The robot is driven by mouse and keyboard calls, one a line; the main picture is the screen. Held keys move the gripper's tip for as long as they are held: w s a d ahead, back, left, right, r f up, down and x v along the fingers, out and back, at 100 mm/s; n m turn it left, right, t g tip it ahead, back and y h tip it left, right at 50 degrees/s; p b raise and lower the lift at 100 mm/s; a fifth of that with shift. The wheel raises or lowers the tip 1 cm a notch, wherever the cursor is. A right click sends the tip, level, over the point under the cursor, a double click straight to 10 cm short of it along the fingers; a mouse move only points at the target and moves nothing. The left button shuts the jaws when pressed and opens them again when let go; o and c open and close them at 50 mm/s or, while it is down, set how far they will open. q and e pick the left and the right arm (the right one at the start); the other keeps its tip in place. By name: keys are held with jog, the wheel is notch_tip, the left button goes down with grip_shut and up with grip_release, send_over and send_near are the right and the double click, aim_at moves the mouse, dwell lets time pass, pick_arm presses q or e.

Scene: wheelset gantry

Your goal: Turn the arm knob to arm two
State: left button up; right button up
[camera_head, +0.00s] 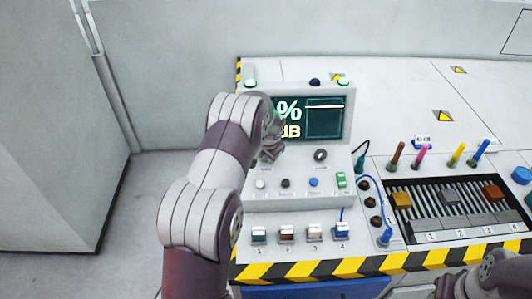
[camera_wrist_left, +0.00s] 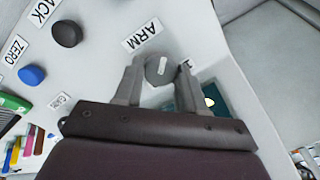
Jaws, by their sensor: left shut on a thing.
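The arm knob (camera_wrist_left: 156,71) is a round grey knob with a pale mark on its face, below the ARM label (camera_wrist_left: 143,33) in the left wrist view. My left gripper (camera_wrist_left: 160,80) is shut on it, one finger on each side. A small white label beside the right finger is partly hidden, and I cannot tell which position the knob points to. In the head view my left gripper (camera_head: 271,150) reaches the sloped grey console below the screen (camera_head: 310,118) and hides the knob. Part of my right arm shows at the bottom right, without a clear gripper.
A black knob (camera_head: 320,155) sits right of my left gripper. Below are a white button (camera_head: 260,184), black button (camera_head: 285,184), blue button (camera_head: 314,182) and green switch (camera_head: 341,180). A slotted rack (camera_head: 450,222) and several coloured pegs stand to the right.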

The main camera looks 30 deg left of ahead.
dwell(0.4)
pick_arm(q)
jog(key=o, duration=1)
jog(key=shift+o, duration=0.2)
jog(key=shift+r, duration=0.1)
jog(key=shift+r, duration=0.1)
jog(key=b+v, duration=0.1)
jog(key=v, duration=1.1)
jog(key=shift+r+b, duration=0.2)
jog(key=shift+b, duration=0.15)
jog(key=shift+s+d, duration=0.1)
